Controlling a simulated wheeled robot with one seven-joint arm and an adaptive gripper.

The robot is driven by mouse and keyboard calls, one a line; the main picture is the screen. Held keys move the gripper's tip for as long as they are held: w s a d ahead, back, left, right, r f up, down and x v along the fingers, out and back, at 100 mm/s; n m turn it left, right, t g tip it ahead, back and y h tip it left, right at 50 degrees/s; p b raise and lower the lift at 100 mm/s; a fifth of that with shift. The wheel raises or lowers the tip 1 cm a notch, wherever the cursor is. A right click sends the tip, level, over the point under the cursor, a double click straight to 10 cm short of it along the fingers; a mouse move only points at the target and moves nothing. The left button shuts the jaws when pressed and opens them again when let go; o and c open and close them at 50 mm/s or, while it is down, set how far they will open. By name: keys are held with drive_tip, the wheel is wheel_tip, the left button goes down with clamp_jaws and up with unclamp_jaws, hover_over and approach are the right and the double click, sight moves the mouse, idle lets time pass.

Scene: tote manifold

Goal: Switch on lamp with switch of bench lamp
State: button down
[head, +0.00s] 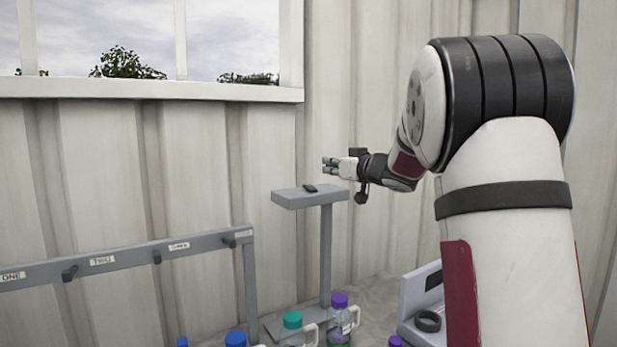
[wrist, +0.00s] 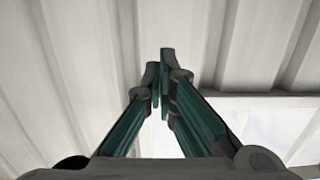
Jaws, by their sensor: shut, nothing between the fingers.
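The bench lamp (head: 326,240) is a grey post on a flat base with a flat rectangular head. A small dark switch (head: 310,188) sits on top of the lamp head. My gripper (head: 327,165) is above the lamp head, a little right of and higher than the switch, apart from it as far as I can tell. In the wrist view, its green-lined fingers (wrist: 160,80) are shut together with nothing between them. The wrist view shows only wall and window behind the fingers; the lamp and switch are not in it. I cannot tell whether the lamp is lit.
A grey rail (head: 125,257) with pegs and labels stands at left. Bottles with a green cap (head: 292,319) and a purple cap (head: 339,300) stand near the lamp base. A light grey unit (head: 419,295) is at lower right. Corrugated wall (head: 215,150) lies behind.

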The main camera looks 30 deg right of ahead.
hover_over(309, 187)
drive_tip(key=shift+s+a+f, duration=0.1)
drive_tip(key=shift+s+f, duration=0.25)
drive_tip(key=shift+f, duration=0.2)
wheel_tip(309, 187, down, 2)
drive_tip(key=shift+f, duration=0.15)
drive_tip(key=shift+w+f, duration=0.15)
drive_tip(key=shift+f, duration=0.5)
drive_tip(key=shift+p, duration=0.35)
